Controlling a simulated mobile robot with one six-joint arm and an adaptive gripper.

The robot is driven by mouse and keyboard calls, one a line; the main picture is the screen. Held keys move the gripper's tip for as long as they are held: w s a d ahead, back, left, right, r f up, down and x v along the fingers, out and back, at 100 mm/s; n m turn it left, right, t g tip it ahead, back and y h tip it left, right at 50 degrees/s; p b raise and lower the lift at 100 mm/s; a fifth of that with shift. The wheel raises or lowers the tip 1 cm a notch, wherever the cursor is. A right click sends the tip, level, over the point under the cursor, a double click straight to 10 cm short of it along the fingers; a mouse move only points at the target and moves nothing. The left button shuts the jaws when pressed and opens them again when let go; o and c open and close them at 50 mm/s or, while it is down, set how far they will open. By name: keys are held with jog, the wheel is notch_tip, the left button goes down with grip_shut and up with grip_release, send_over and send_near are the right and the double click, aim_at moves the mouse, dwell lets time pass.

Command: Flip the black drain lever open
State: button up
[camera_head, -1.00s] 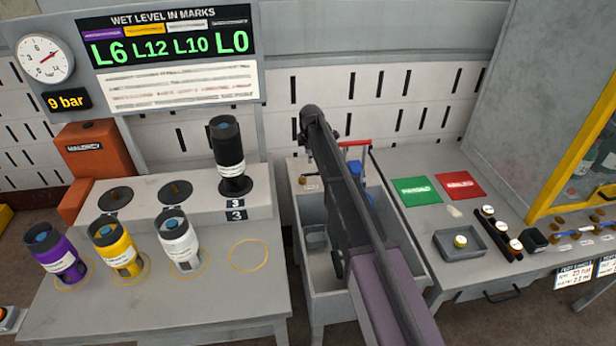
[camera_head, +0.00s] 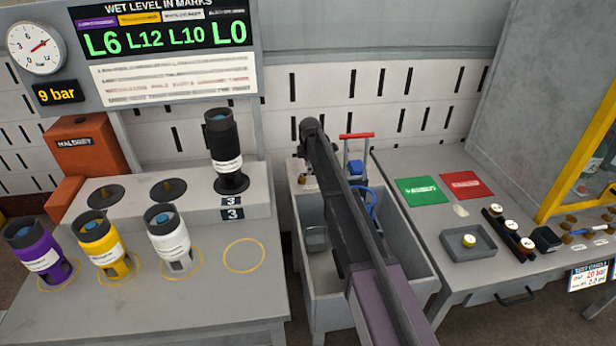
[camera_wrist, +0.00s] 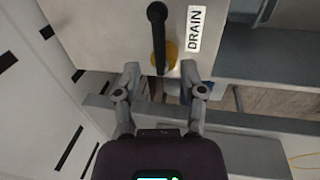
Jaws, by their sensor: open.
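In the wrist view the black drain lever (camera_wrist: 158,32) is a rod with a rounded knob at its upper end. It sits by a round brass fitting (camera_wrist: 171,55) on a pale panel, beside a white DRAIN label (camera_wrist: 194,28). My gripper (camera_wrist: 160,70) is open and empty, with one fingertip on each side of the lever's lower end in the picture. I see no contact, and cannot tell the depth between them. In the head view my arm crosses over the grey sink (camera_head: 318,280), and I cannot make out the lever or the fingers there.
Purple (camera_head: 40,250), yellow (camera_head: 103,246) and white (camera_head: 168,238) cylinders stand on the left bench; a black cylinder (camera_head: 224,150) stands on the raised step. A red-handled item (camera_head: 356,136) is behind my arm. The right bench holds green and red pads and a small tray (camera_head: 484,250).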

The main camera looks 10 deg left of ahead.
jog(key=shift+w+f+b, duration=0.25)
jog(key=shift+f+b, duration=0.7)
jog(key=shift+f, duration=0.3)
jog(key=shift+a, duration=0.1)
grip_shut()
